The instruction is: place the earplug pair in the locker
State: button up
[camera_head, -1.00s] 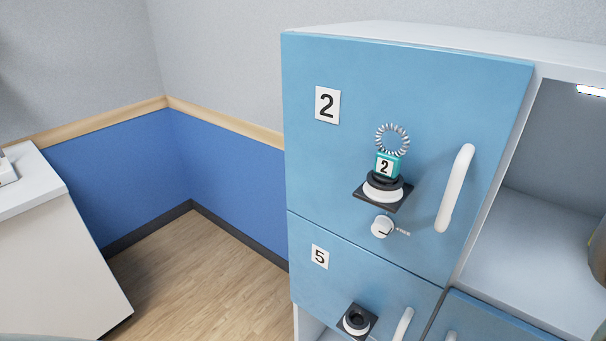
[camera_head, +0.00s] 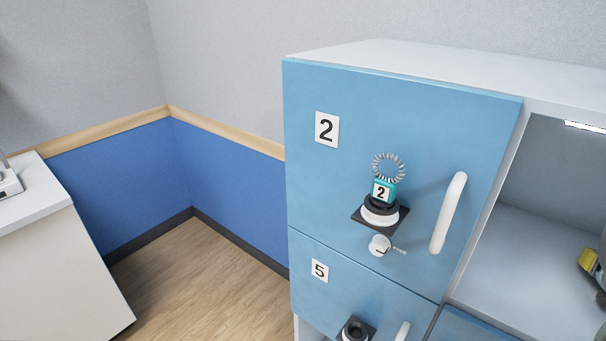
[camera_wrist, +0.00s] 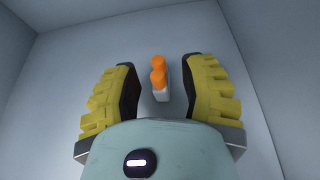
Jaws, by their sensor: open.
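In the wrist view, the earplug pair (camera_wrist: 158,74) shows as two orange plugs with a pale part beneath them. It is on the pale floor of a grey-walled compartment. My gripper (camera_wrist: 160,82) is open, with its yellow fingers on either side of the earplugs and clear gaps between. In the head view, a yellow finger of my gripper (camera_head: 588,262) shows at the right edge, inside the open locker compartment (camera_head: 530,275). The earplugs are hidden in the head view.
A white counter (camera_head: 60,250) stands at left, with bare wood floor (camera_head: 210,290) between.

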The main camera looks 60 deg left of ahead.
jog(key=p+v, duration=0.5)
jog(key=v, duration=0.1)
jog(key=shift+d+r, duration=0.15)
jog(key=shift+r, duration=0.05)
jog(key=shift+v, duration=1.05)
jog(key=shift+s, duration=0.35)
